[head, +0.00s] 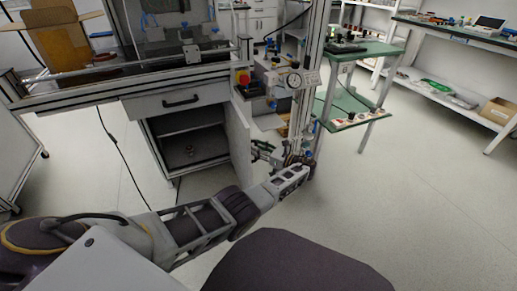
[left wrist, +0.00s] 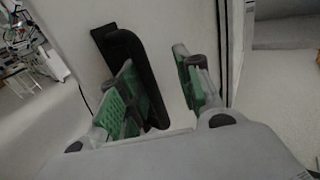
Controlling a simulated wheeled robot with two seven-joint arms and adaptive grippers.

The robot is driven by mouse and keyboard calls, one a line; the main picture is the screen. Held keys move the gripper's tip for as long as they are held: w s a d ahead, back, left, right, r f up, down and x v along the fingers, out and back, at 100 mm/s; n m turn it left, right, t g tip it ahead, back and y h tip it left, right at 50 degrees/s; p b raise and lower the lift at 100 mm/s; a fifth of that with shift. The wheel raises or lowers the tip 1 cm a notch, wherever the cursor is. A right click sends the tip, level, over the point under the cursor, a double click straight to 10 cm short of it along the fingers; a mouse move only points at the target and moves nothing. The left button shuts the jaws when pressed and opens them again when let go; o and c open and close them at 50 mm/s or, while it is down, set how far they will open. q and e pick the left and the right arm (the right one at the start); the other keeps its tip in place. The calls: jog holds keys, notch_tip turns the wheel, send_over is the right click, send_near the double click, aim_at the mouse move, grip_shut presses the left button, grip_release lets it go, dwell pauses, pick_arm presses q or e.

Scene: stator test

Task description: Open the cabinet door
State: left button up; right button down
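The grey cabinet door (head: 239,142) stands swung open at the right side of the lower cabinet (head: 160,160), and the interior shows. My left gripper (head: 262,150) is at the outer face of the door. In the left wrist view, the door (left wrist: 75,25) carries a black bar handle (left wrist: 128,50). The left gripper's green-padded fingers (left wrist: 163,85) are spread apart. One finger overlaps the handle in the picture; whether it touches is unclear. The other finger is to the right, near the door edge, with bare door between. My right gripper is out of view.
A drawer with a black handle (head: 181,101) sits above the cabinet opening. A small item (head: 190,151) lies inside. A green-topped cart (head: 352,112) stands to the right. A black cable (head: 120,150) hangs to the floor at left. The floor at right is clear.

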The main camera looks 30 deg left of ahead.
pick_arm(q)
jog(key=d, duration=0.7)
jog(key=shift+s+d, duration=0.15)
jog(key=shift+s, duration=0.3)
jog(key=shift+r, duration=0.1)
dwell(0.6)
